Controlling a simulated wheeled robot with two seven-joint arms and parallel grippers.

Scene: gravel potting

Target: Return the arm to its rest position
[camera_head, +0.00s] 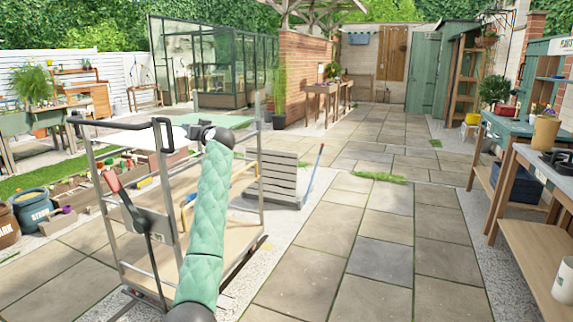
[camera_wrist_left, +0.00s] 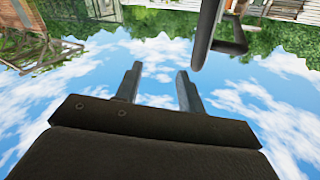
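An arm in a green quilted sleeve (camera_head: 207,220), apparently my left, rises from the bottom of the head view to a black joint (camera_head: 220,136). It stands in front of a metal trolley (camera_head: 103,212). I cannot make out its gripper there. In the left wrist view my left gripper (camera_wrist_left: 158,80) is open. Its two grey fingers stand apart with only sky and cloud between them, and it holds nothing. That view appears upside down, with greenery at the top. My right arm and gripper are in neither view.
The trolley has wooden shelves and a black handle (camera_head: 117,126). Workbenches (camera_head: 536,182) stand at right. The paved path (camera_head: 385,230) is clear.

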